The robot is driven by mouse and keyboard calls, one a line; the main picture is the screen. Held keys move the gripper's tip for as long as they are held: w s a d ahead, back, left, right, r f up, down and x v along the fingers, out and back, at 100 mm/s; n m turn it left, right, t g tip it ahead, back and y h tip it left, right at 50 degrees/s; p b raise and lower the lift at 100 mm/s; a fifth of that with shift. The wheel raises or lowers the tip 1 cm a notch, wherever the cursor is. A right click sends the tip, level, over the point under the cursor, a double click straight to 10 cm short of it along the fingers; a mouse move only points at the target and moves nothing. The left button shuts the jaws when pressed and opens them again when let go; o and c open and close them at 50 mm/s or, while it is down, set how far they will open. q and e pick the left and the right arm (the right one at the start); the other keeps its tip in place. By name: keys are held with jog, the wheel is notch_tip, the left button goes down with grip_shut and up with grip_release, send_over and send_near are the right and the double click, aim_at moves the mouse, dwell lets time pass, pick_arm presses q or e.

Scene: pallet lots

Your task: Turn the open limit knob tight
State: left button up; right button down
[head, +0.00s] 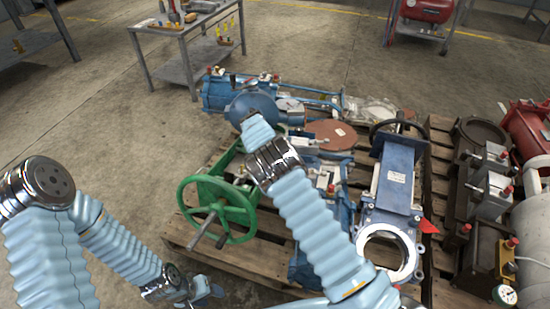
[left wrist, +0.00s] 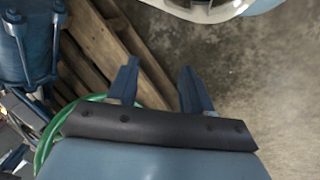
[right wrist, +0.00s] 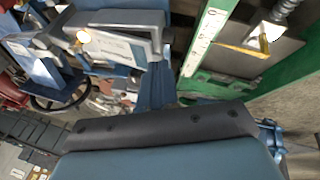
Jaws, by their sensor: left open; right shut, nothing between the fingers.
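A green valve frame with a handwheel (head: 218,208) stands on the pallet left of my right arm. The right wrist view shows green framing close by, with a white scale strip (right wrist: 205,35) and a small brass-tipped fitting (right wrist: 265,38). I cannot tell which part is the open limit knob. My right gripper (right wrist: 156,70) is shut and empty, left of the green frame in that view; my arm hides it in the head view. My left gripper (head: 207,291) is open and empty, low beside the pallet; its spread fingers show in the left wrist view (left wrist: 157,82).
Blue actuators and a blue gate valve (head: 395,180) crowd the wooden pallet (head: 260,256). Dark and red valves (head: 525,128) stand on the right. A metal table (head: 183,40) with small parts stands behind. Concrete floor is free on the left.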

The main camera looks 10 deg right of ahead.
pick_arm(q)
jog(key=shift+w+a+f+b, duration=0.15)
jog(key=shift+a+f+b, duration=0.2)
jog(key=shift+f+b, duration=0.4)
jog(key=shift+w+a+f+b, duration=0.1)
jog(key=shift+a+f+b, duration=0.35)
jog(key=shift+f, duration=0.45)
jog(key=shift+d, duration=0.1)
